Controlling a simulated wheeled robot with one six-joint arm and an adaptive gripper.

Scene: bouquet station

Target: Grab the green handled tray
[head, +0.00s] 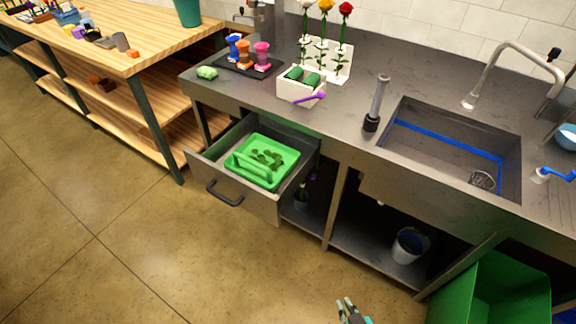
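The green handled tray (285,157) sits inside an open drawer (235,195) under the steel counter. A green handle bar runs along its near left side, and dark green leaf-like pieces lie in it. My gripper (348,304) shows at the bottom edge of the head view, low over the floor, well apart from the tray. Only its finger tips show, with a gap between them and nothing visible in it. The rest of the gripper is out of view.
The drawer's black handle (224,193) sticks out over the floor. A large green bin (490,292) stands at the lower right. A bucket (409,245) stands on the lower shelf. A wooden workbench (150,55) is at the left. The floor (180,260) before the drawer is clear.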

